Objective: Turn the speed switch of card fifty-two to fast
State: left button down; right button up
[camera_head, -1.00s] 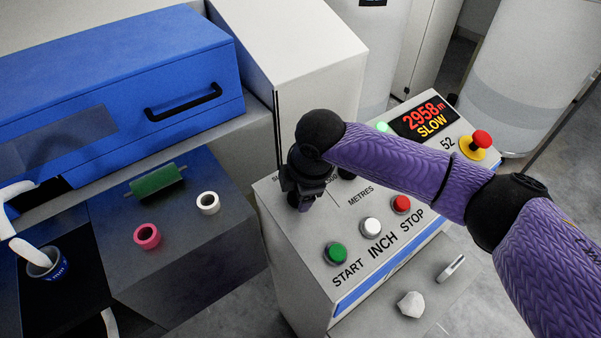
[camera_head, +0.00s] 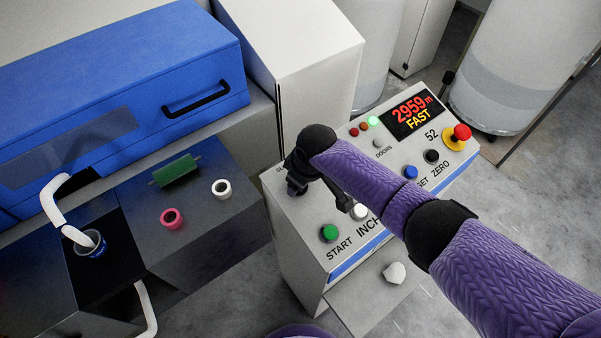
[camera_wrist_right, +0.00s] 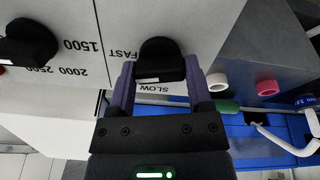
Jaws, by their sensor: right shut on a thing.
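The speed switch is a black knob (camera_wrist_right: 160,58) on the sloping top of card 52's console (camera_head: 330,205). In the right wrist view, FAST and SLOW are printed beside it. My right gripper (camera_wrist_right: 160,82) is shut on the knob, one finger on each side. In the head view my right gripper (camera_head: 297,188) is over the console's left part, and the arm hides the knob. The console display (camera_head: 411,112) reads 2959 m and FAST. My left gripper is not in view.
A second black knob (camera_wrist_right: 28,42) sits beside the switch. A green START button (camera_head: 329,233), a blue button (camera_head: 410,172) and a red emergency stop (camera_head: 462,132) are on the console. A blue-covered machine (camera_head: 120,90) and a dark bench (camera_head: 215,250) stand left.

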jog(key=shift+m+p, duration=0.45)
jog(key=shift+m, duration=1.05)
jog(key=shift+p, duration=0.3)
jog(key=o, duration=1)
jog(key=shift+c, duration=0.2)
jog(key=o, duration=0.3)
jog(key=shift+r, duration=0.1)
jog(key=p+v, duration=0.5)
jog(key=v, duration=0.4)
jog(key=shift+s+d+r, duration=0.15)
jog(key=shift+s+r, duration=0.05)
jog(key=shift+r, duration=0.15)
